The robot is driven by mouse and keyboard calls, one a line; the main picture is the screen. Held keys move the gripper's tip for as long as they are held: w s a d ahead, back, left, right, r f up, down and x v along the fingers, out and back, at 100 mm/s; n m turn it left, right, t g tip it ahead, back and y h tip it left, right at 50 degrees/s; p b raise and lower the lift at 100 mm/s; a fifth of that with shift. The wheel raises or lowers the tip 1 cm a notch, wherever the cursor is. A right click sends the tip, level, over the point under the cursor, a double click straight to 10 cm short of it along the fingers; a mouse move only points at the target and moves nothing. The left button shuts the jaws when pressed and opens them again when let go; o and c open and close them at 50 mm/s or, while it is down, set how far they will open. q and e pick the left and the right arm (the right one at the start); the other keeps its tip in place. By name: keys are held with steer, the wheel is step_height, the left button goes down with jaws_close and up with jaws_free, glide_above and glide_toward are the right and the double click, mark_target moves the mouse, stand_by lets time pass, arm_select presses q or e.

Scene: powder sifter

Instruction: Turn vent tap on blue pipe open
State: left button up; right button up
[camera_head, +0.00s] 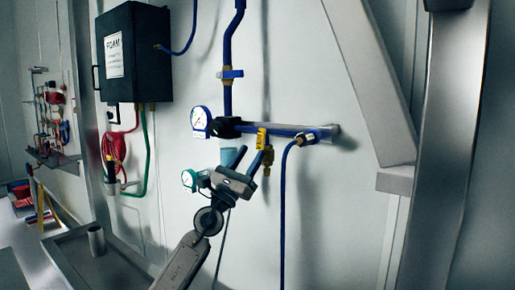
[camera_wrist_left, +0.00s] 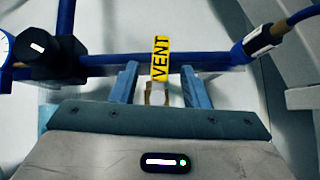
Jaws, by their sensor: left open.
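The vent tap carries a yellow VENT label (camera_head: 262,138) and hangs below the horizontal blue pipe (camera_head: 285,130) on the wall. Its brass fitting (camera_head: 267,165) sits under the label. In the wrist view the label (camera_wrist_left: 160,58) reads VENT upright in front of the blue pipe (camera_wrist_left: 215,58). My left gripper (camera_head: 247,157) is open just below the pipe. In the wrist view its two blue fingers (camera_wrist_left: 163,80) stand either side of the label's lower end and the brass fitting. I cannot tell whether they touch the tap. My right gripper is not in view.
A round gauge (camera_head: 201,121) and a black valve knob (camera_wrist_left: 50,60) are left of the tap. A blue hose (camera_head: 284,200) hangs to the right. A black box (camera_head: 134,52) is on the wall at left. A metal post (camera_head: 445,150) stands at right.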

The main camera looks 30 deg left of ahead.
arm_select(q)
steer(key=b+v, duration=0.1)
steer(key=v, duration=0.3)
steer(key=shift+s+f, duration=0.15)
